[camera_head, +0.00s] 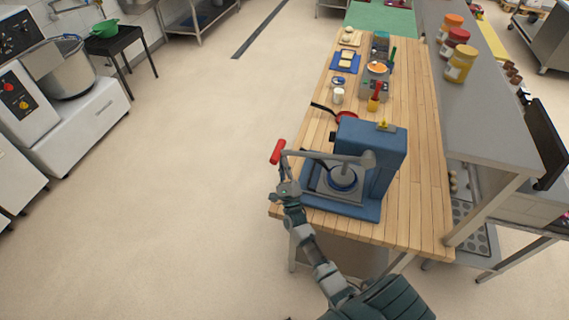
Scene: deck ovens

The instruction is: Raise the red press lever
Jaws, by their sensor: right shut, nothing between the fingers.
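The blue press (392,150) stands on the near end of the wooden table. Its grey lever arm (325,155) reaches out to the left, roughly level. The lever ends in a red handle (277,151) that sticks out past the table's left edge. My right arm comes up from the bottom of the view. My right gripper (286,176) is shut and empty, just below the red handle. I cannot tell whether its fingertips touch the handle or the lever. My left gripper is not in view.
The wooden table (415,185) holds a red pan (346,116), a white cup (338,96) and food items further back. A grey shelf (480,130) with several jars runs along the right. The floor (180,170) left of the table is clear.

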